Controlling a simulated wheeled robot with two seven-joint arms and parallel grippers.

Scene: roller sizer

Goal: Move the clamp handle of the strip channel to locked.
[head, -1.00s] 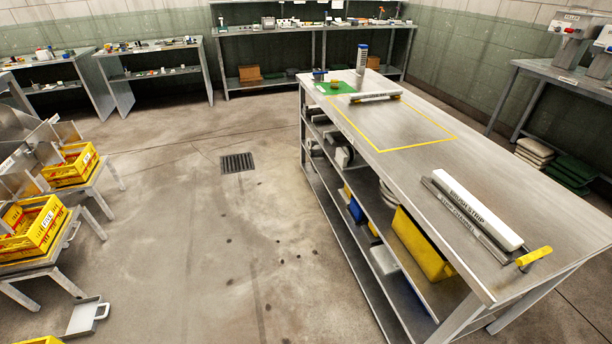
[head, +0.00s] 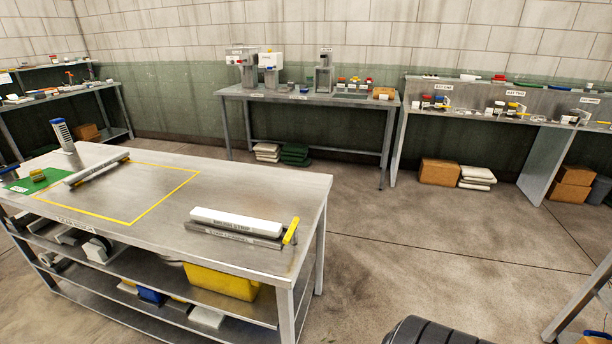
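The strip channel (head: 233,237) is a long grey metal channel near the right end of the steel workbench (head: 305,188). Its yellow clamp handle (head: 290,231) is at the channel's right end and stands out at an angle. I cannot tell from here whether it is locked. A white brush strip block (head: 236,219), labelled on its front, lies along the channel's far side; I cannot tell whether it sits in it. Neither of my grippers is in view.
A yellow-taped rectangle (head: 160,205), a roller bar (head: 97,168) and a green mat (head: 30,183) are on the bench's left part. A yellow bin (head: 222,281) is on the shelf below. Open floor (head: 400,240) lies right of the bench. Side tables stand along the wall.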

